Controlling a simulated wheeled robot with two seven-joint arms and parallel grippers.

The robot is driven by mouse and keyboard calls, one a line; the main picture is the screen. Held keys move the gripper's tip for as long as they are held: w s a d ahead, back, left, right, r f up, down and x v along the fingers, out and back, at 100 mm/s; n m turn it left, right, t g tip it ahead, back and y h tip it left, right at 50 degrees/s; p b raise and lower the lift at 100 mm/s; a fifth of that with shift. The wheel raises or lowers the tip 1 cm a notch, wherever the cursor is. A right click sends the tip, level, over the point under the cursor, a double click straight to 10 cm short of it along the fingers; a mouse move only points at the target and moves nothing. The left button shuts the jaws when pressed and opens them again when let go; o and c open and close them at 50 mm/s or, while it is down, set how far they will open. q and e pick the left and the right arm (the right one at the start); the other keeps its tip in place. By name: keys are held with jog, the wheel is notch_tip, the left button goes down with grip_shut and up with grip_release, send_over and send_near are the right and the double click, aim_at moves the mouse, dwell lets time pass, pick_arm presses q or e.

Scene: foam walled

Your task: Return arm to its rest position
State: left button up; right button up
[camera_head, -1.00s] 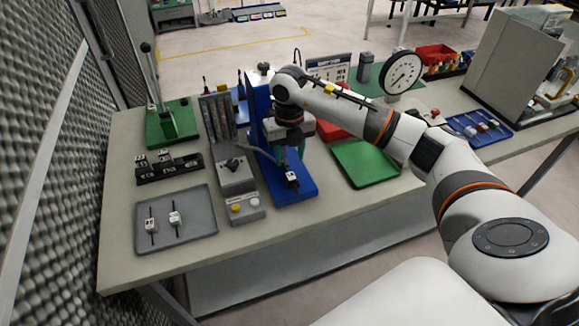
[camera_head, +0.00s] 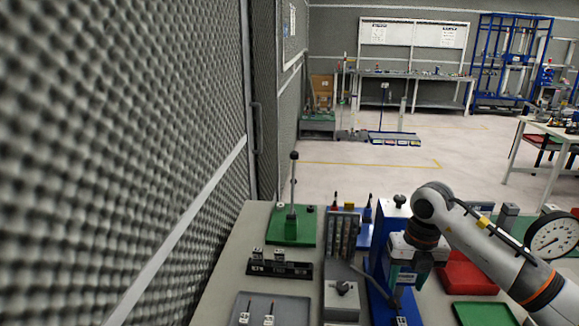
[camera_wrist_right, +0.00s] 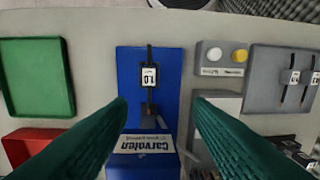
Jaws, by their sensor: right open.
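My right arm (camera_head: 500,258) reaches in from the lower right of the head view. Its right gripper (camera_head: 397,292) points down over the blue fixture (camera_head: 380,306). In the right wrist view, the green fingers of this gripper (camera_wrist_right: 162,103) are spread apart with nothing held between them. A small white-labelled part with a dark stem (camera_wrist_right: 149,76) sits on the blue fixture, beyond the fingertips. The left gripper is in neither view.
A grey block with two buttons (camera_wrist_right: 222,58) and a grey tray (camera_wrist_right: 262,92) holding labelled parts lie beside the fixture. A green tray (camera_head: 484,314), red bin (camera_head: 465,277), dial gauge (camera_head: 552,236) and green-based lever press (camera_head: 291,226) stand nearby. A foam wall (camera_head: 120,130) is at left.

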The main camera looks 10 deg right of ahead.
jog(key=s+a+n+t+y, duration=0.1)
jog(key=s+a+n+y, duration=0.15)
jog(key=a+y, duration=1.3)
jog(key=s+a+r+m+t+y, duration=0.1)
jog(key=a+r+m+t+y, duration=0.2)
jog(key=a+r+m+t, duration=0.65)
jog(key=w+d+f+m+t+h, duration=0.1)
jog(key=d+f+m+t+h, duration=0.4)
jog(key=d+m+t+h, duration=0.8)
jog(key=s+d+f+m+g+h, duration=0.1)
jog(key=s+f+m+g+h, duration=0.2)
jog(key=f+m+g+h, duration=0.5)
jog(key=s+f+m+g+y, duration=0.1)
jog(key=s+f+m+g, duration=0.1)
jog(key=s+f+g, duration=0.7)
jog(key=s+f+m+g+y, duration=0.1)
jog(key=s+f+m+g, duration=0.3)
jog(key=s, duration=0.9)
notch_tip(320, 180, down, 25)
jog(key=n, duration=0.3)
jog(key=s+d+f+g, duration=0.1)
jog(key=s+d+f, duration=0.2)
jog(key=s+f, duration=1.4)
jog(key=shift+d+f+g, duration=0.15)
jog(key=shift+f+g, duration=0.2)
jog(key=shift+f, duration=0.3)
